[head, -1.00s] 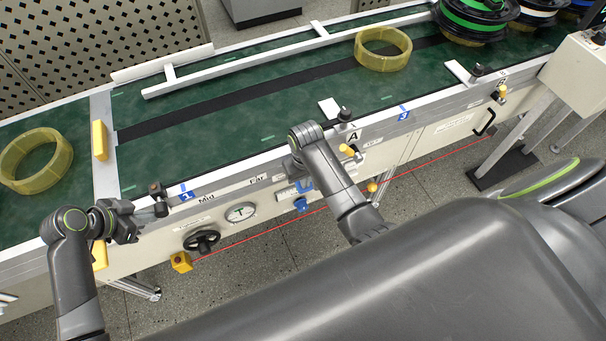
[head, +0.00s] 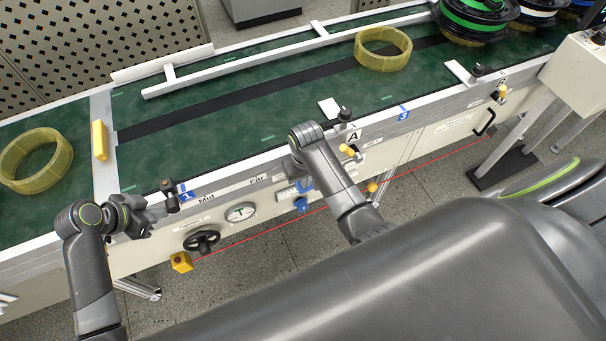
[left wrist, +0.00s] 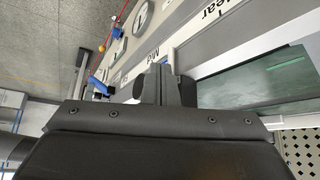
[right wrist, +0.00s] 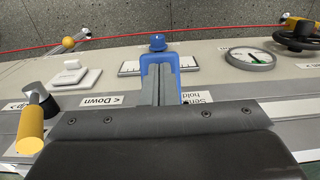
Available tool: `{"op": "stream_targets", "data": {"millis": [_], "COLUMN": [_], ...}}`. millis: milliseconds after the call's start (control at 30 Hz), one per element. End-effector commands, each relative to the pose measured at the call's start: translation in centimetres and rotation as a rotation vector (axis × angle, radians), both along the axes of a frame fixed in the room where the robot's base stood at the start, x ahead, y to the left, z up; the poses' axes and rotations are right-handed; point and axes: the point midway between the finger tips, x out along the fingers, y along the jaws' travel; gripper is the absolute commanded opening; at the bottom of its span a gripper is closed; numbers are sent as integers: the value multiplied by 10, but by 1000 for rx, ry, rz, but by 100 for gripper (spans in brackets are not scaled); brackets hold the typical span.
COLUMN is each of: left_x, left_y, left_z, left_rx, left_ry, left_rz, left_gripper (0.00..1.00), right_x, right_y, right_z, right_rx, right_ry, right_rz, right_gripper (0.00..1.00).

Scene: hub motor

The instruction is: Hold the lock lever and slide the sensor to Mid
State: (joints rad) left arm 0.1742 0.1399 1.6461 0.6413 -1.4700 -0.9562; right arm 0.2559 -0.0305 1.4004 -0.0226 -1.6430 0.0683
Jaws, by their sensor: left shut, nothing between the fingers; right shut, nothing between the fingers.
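The dark sensor (head: 170,194) stands on the front rail beside the blue 1 mark, left of the Mid label (head: 206,198). My left gripper (head: 150,213) is shut with nothing between its fingers, just left of the sensor and close to it; whether they touch I cannot tell. In the left wrist view its fingers (left wrist: 160,88) point along the rail toward Mid (left wrist: 153,56). The blue lock lever (head: 301,204) is on the front panel. My right gripper (right wrist: 161,88) is shut and empty, its fingertips over the lever's blue body (right wrist: 160,62) in the right wrist view.
The Far label (head: 257,179) lies further right along the rail. A gauge (head: 241,212), a black handwheel (head: 202,241) and a yellow box (head: 181,262) sit on or below the panel. Yellow rings (head: 383,49) lie on the green belt. An orange-handled knob (right wrist: 31,130) is near my right gripper.

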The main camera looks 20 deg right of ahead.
Motion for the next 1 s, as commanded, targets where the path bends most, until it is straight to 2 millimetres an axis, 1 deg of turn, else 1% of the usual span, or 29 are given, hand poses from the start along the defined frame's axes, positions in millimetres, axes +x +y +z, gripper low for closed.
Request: {"op": "stream_targets", "data": {"millis": [33, 433, 833, 1000], "left_x": [0, 0, 0, 0], "left_y": [-3, -24, -26, -30], "left_z": [-1, -1, -1, -1], "left_rx": [-3, -3, -1, -3], "left_ry": [-1, -1, 0, -1], "left_rz": [0, -1, 0, -1], "left_gripper": [0, 0, 0, 0], "right_x": [-6, -6, -6, -6], "right_y": [1, 1, 1, 1], "right_z": [-7, -7, -7, -7], "right_rx": [5, 5, 5, 5], "right_ry": [17, 17, 17, 17], "right_rz": [0, 0, -1, 0], "right_gripper": [0, 0, 0, 0]}}
